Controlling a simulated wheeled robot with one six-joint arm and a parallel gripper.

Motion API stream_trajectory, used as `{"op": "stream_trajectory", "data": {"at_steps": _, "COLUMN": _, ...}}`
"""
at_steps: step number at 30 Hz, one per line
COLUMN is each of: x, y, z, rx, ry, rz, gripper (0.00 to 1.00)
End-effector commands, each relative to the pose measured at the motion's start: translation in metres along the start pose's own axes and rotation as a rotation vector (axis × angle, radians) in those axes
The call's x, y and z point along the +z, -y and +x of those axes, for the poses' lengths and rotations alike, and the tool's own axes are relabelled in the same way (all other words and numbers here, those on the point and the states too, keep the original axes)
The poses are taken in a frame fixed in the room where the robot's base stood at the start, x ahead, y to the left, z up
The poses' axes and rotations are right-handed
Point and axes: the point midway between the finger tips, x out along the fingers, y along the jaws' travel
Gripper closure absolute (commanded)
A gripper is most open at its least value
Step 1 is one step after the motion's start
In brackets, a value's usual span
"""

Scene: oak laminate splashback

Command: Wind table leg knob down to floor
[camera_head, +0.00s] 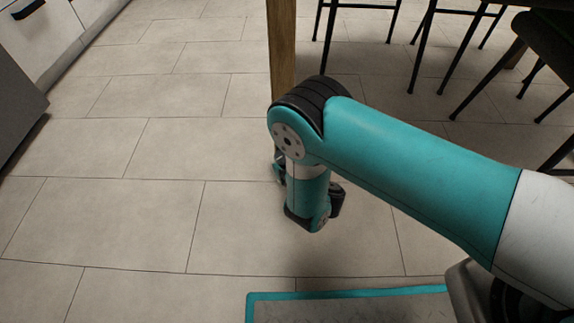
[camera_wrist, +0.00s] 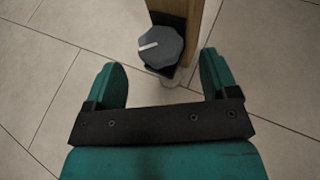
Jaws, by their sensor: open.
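The table leg (camera_head: 282,45) is a square wooden post standing on the tiled floor; its lower part is hidden behind my arm in the head view. In the wrist view the leg (camera_wrist: 196,28) rises at the top. A dark grey faceted knob (camera_wrist: 161,46) with a white line mark sits at its lower end, beside a black bracket. A pale foot (camera_wrist: 171,76) shows partly below the knob. My gripper (camera_wrist: 167,80) is open and empty. Its two teal fingers point toward the knob, which lies ahead of and between them, apart from both.
Several dark chairs (camera_head: 470,50) with thin black legs stand at the back right, near the table leg. A white cabinet (camera_head: 35,35) and a grey unit (camera_head: 15,100) line the left. The tiled floor (camera_head: 120,220) at the left and centre is clear.

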Motion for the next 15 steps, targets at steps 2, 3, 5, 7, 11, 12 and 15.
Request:
{"op": "stream_trajectory", "data": {"at_steps": 2, "x": -0.002, "y": 0.002, "z": 0.010, "rx": -0.004, "ry": 0.003, "rz": 0.005, "gripper": 0.20}}
{"op": "stream_trajectory", "data": {"at_steps": 3, "x": -0.002, "y": 0.002, "z": 0.014, "rx": -0.005, "ry": 0.002, "rz": 0.005, "gripper": 0.20}}
{"op": "stream_trajectory", "data": {"at_steps": 5, "x": -0.002, "y": 0.002, "z": 0.019, "rx": -0.005, "ry": 0.001, "rz": 0.004, "gripper": 0.20}}
{"op": "stream_trajectory", "data": {"at_steps": 7, "x": -0.002, "y": 0.001, "z": 0.023, "rx": -0.004, "ry": 0.001, "rz": 0.003, "gripper": 0.20}}
{"op": "stream_trajectory", "data": {"at_steps": 11, "x": -0.001, "y": 0.000, "z": 0.028, "rx": 0.000, "ry": 0.001, "rz": 0.001, "gripper": 0.20}}
{"op": "stream_trajectory", "data": {"at_steps": 12, "x": 0.000, "y": 0.000, "z": 0.029, "rx": 0.000, "ry": 0.000, "rz": -0.001, "gripper": 0.20}}
{"op": "stream_trajectory", "data": {"at_steps": 15, "x": 0.000, "y": 0.000, "z": 0.030, "rx": 0.001, "ry": -0.001, "rz": 0.000, "gripper": 0.20}}
